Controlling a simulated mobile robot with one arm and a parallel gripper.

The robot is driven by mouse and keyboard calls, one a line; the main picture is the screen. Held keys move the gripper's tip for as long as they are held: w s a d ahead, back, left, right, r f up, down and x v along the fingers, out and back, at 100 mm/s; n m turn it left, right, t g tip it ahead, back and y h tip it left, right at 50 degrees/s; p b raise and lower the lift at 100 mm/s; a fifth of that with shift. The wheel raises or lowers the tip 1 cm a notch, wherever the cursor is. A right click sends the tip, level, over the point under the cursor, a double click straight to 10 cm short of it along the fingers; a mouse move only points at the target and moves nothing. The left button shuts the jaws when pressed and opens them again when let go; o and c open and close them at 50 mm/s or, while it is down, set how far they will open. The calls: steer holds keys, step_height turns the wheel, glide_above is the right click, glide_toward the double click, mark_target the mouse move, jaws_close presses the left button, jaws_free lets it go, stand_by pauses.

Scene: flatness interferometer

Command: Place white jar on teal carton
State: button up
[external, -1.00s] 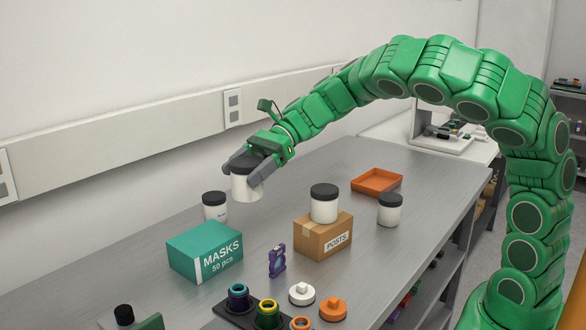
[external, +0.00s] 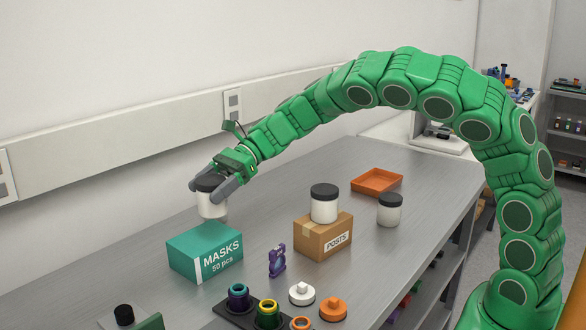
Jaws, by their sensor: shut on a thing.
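My gripper (external: 208,187) is shut on a white jar (external: 212,208) with a dark lid. It holds the jar upright and off the table, close to the teal carton (external: 190,262) labelled "MASKS 50 pcs". In the picture the jar's lower edge is just above the carton's back top edge, and I cannot tell whether it is directly over the carton. The carton's top looks bare. Other white jars with black lids stand on the brown "POSTS" box (external: 311,244) and on the table to its right (external: 390,215).
An orange tray (external: 377,188) lies at the back right. A purple object (external: 277,262) stands between the carton and the brown box. In front are a black rack with coloured rings (external: 239,297) and white and orange knobs (external: 302,292).

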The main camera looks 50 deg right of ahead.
mark_target(201, 212)
steer(key=shift+w+a+f, duration=0.2)
steer(key=shift+w+f, duration=0.3)
steer(key=shift+f, duration=0.2)
steer(key=shift+w+a+f, duration=0.25)
steer(key=shift+w+f, duration=0.25)
steer(key=shift+f, duration=0.25)
steer(key=shift+w+a+f, duration=0.2)
steer(key=shift+w+f, duration=0.3)
steer(key=shift+f, duration=1.55)
steer(key=shift+f, duration=0.1)
steer(key=o, duration=1.1)
steer(key=shift+d, duration=0.2)
steer(key=v, duration=1.1)
steer(key=shift+d+r, duration=0.25)
steer(key=shift+r, duration=0.1)
steer(key=shift+s, duration=0.15)
